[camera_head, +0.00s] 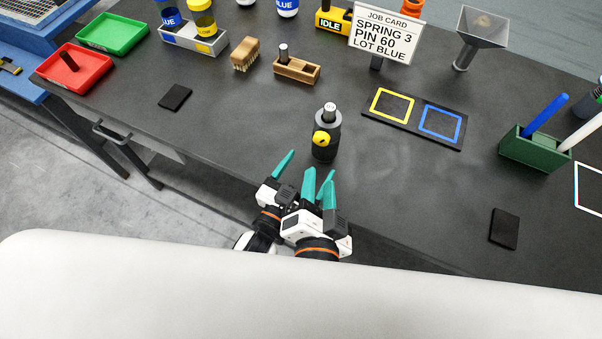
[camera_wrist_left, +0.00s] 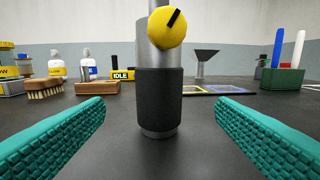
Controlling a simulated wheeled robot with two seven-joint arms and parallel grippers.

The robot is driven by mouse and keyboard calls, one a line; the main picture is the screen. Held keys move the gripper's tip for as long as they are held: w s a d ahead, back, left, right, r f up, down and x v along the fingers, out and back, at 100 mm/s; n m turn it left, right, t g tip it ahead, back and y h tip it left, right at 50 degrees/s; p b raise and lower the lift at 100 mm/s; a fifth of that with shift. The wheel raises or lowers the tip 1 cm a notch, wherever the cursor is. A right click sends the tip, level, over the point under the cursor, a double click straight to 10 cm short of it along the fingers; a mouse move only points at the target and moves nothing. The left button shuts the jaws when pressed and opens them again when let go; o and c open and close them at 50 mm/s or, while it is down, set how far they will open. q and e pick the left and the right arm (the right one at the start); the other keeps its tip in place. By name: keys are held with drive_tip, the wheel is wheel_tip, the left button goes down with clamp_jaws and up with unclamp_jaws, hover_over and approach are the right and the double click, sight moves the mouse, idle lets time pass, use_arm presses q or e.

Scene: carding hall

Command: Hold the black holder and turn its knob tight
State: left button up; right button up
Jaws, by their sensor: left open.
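The black holder (camera_head: 325,150) stands upright near the table's front edge, with a yellow knob (camera_head: 321,139) on its side and a pale pin top above. In the left wrist view the holder (camera_wrist_left: 160,100) is a grey cylinder with a dark sleeve, and its yellow knob (camera_wrist_left: 173,27) bears a black mark. My left gripper (camera_head: 302,162) is open, its teal fingers pointing at the holder and apart from it on both sides. My right gripper (camera_head: 324,178) is close beside the left one, just short of the holder; overlapping fingers hide its opening.
A black board with yellow and blue squares (camera_head: 414,119) lies right of the holder. Behind it stand a wooden block (camera_head: 297,70), a brush (camera_head: 245,54) and the job card (camera_head: 385,36). A green pen box (camera_head: 533,152) is at right. Table around the holder is clear.

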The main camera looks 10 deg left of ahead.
use_arm(q)
drive_tip(key=x, duration=1)
drive_tip(key=shift+w, duration=0.2)
drive_tip(key=shift+c, duration=0.3)
drive_tip(key=c, duration=1.4)
